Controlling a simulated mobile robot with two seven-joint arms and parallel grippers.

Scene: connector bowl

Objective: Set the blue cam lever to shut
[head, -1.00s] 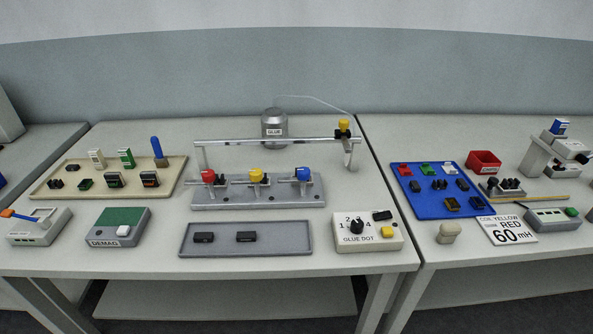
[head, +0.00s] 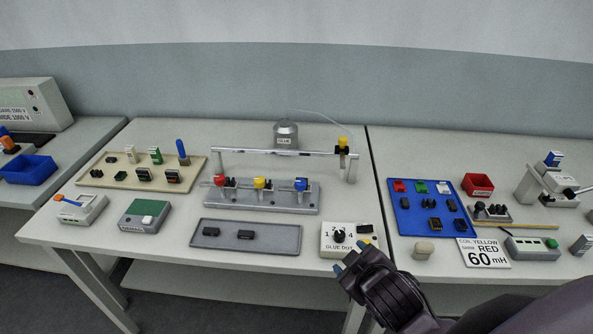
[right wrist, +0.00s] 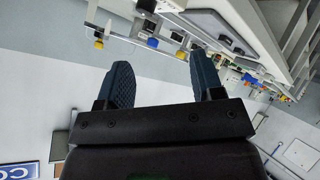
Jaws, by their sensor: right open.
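The blue cam lever (head: 301,184) stands at the right end of the grey clamp fixture (head: 262,208), beside the yellow lever (head: 260,183) and the red lever (head: 220,180). Its exact setting is too small to tell. My right gripper (head: 350,262) comes in from the lower right at the table's front edge, beside the glue dot box. In the right wrist view my right gripper (right wrist: 162,82) is open, with nothing between its fingers. My left gripper is not in view.
A metal rail (head: 270,151) on posts runs behind the levers. A grey tray (head: 245,246) with two black parts lies in front of the fixture. The glue dot box (head: 349,241) is at front right. A blue tray (head: 429,228) is on the right table.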

